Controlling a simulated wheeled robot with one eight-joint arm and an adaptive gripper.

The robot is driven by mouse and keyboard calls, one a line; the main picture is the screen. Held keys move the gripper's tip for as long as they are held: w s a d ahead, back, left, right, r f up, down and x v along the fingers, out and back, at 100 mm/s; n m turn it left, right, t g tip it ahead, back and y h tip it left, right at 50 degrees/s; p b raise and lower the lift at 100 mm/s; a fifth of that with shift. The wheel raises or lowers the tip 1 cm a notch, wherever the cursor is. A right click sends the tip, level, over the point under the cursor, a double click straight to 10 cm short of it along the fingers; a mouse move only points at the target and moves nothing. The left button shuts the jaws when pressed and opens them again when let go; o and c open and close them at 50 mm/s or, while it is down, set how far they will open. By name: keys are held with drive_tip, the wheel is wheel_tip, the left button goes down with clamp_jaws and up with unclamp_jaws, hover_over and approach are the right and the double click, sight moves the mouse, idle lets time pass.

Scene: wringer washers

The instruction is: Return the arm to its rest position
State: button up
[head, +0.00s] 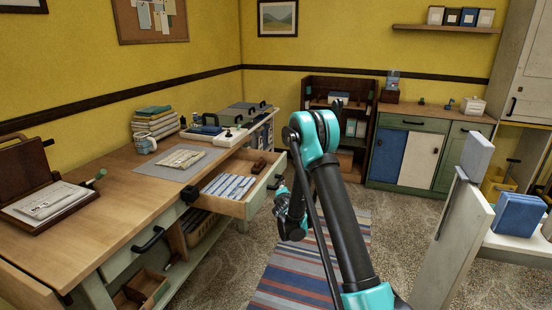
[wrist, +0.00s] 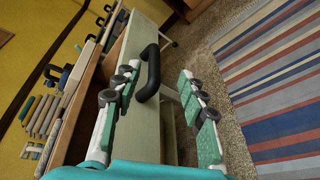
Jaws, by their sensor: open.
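My arm (head: 340,215) rises in the middle of the head view and bends down at its teal elbow. My gripper (head: 283,205) hangs beside the front of an open drawer (head: 240,208), partly hidden by the arm. In the wrist view, my gripper (wrist: 157,72) has its two green-padded fingers spread apart with nothing held. The black drawer handle (wrist: 148,75) shows between the fingers in the picture, nearer the left one. I cannot tell how far it is from the fingertips.
The drawer sticks out from the wooden workbench (head: 120,190) and holds blue-and-white items. A striped rug (head: 285,285) lies on the floor, with open carpet around it. A pale panel (head: 455,240) stands to the right of my arm. Cabinets (head: 410,155) line the back wall.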

drive_tip(key=s+d+r+m+g+h, duration=0.1)
drive_tip(key=s+d+r+m+g, duration=0.15)
drive_tip(key=s+d+m, duration=0.35)
drive_tip(key=s+d+r+m+g, duration=0.1)
drive_tip(key=s+d+r+m, duration=0.25)
drive_tip(key=s, duration=0.45)
drive_tip(key=s+d+r+m+g+h, duration=0.1)
drive_tip(key=s+d+r+m+g, duration=0.2)
drive_tip(key=s, duration=0.4)
drive_tip(key=s+f+m+g+y, duration=0.1)
drive_tip(key=s+m, duration=0.4)
drive_tip(key=s, duration=0.9)
drive_tip(key=s+f+m+g+y, duration=0.1)
drive_tip(key=s+m, duration=0.4)
drive_tip(key=s, duration=1)
drive_tip(key=shift+d+f+g+y, duration=0.4)
drive_tip(key=shift+f+g, duration=0.1)
drive_tip(key=shift+g, duration=0.65)
